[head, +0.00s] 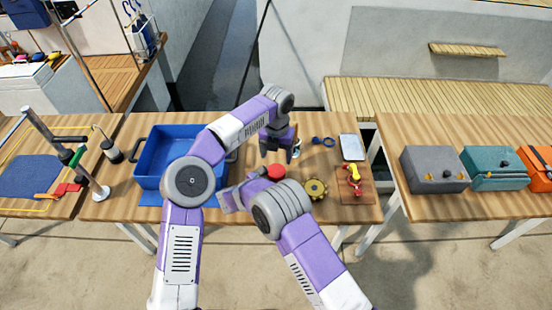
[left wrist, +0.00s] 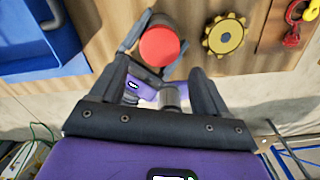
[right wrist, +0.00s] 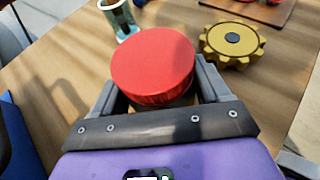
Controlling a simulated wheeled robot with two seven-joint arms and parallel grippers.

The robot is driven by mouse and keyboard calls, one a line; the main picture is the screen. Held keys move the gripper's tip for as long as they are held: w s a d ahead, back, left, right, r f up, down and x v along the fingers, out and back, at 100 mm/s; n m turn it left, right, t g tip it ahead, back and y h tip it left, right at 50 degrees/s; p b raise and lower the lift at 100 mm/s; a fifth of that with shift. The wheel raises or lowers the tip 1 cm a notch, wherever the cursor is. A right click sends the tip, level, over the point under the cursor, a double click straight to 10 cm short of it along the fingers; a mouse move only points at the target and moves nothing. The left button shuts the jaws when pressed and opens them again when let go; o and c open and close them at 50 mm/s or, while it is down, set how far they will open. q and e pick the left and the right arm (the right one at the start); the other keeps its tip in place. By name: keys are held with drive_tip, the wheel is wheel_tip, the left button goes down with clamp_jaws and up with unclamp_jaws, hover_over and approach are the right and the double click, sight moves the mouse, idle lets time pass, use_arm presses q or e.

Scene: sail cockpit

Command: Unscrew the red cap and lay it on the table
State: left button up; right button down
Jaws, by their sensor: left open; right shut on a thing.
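The red cap (head: 276,172) sits on top of a container standing on the wooden table (head: 340,215), and the cap mostly hides that container. The cap also shows in the left wrist view (left wrist: 159,46) and the right wrist view (right wrist: 152,70). My right gripper (head: 248,190) is shut around the container below the cap, one finger on each side. My left gripper (head: 280,152) is open and empty. It hangs above and just behind the cap, fingers pointing down, apart from it.
A yellow gear-shaped part (head: 316,189) lies right of the cap. A wooden board (head: 356,194) with red and yellow pieces is farther right. A blue bin (head: 150,165) stands left. A pale tray (head: 350,147) and a blue item (head: 322,141) lie behind. Bare table shows near the front edge.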

sight(277, 171)
use_arm(q)
drive_tip(key=shift+r+m, duration=0.25)
drive_tip(key=shift+m, duration=0.15)
drive_tip(key=shift+f, duration=0.1)
wheel_tip(277, 171, down, 7)
drive_tip(key=shift+f, duration=0.2)
drive_tip(key=shift+c, duration=0.4)
drive_tip(key=c, duration=0.8)
drive_tip(key=n, duration=0.3)
drive_tip(key=o, duration=1.2)
drive_tip(key=shift+c, duration=0.2)
